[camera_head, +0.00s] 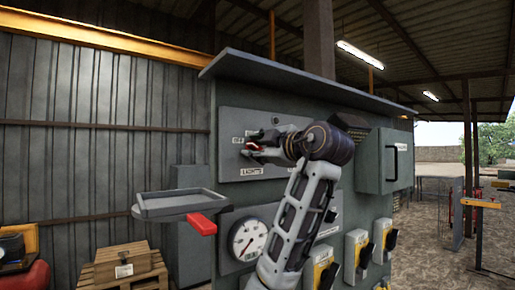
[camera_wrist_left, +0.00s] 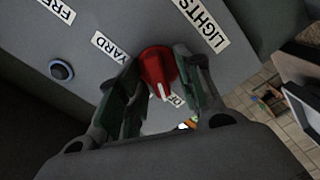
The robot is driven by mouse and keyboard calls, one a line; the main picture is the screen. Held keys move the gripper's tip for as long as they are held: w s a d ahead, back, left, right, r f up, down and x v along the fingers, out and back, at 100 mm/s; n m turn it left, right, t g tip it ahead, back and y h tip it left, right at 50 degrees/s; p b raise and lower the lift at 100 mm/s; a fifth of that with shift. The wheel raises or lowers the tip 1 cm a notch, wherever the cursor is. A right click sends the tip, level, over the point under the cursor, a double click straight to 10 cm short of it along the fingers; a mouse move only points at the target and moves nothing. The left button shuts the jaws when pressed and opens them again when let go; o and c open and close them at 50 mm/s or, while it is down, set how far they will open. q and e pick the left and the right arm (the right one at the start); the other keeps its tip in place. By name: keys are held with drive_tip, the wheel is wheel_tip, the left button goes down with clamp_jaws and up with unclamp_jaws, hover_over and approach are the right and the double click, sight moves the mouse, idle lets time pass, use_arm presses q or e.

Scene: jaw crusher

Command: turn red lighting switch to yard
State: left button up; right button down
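The red lighting switch (camera_wrist_left: 158,66) is a round knob on the grey panel (camera_head: 232,122); a bit of its red also shows in the head view (camera_head: 254,146). Its white pointer mark faces down in the wrist view, toward a partly hidden label (camera_wrist_left: 176,101). The YARD label (camera_wrist_left: 111,47) is to its upper left, the LIGHTS label (camera_wrist_left: 202,22) to its upper right. My left gripper (camera_head: 256,147) is at the switch, with one finger on each side of it. The fingertips lie very close to the knob; whether they press on it is unclear. My right gripper is not visible.
A blue round button (camera_wrist_left: 61,70) is left of the switch in the wrist view. A grey box (camera_head: 392,160) juts out on the right.

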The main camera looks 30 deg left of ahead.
use_arm(q)
drive_tip(key=c, duration=0.7)
clamp_jaws()
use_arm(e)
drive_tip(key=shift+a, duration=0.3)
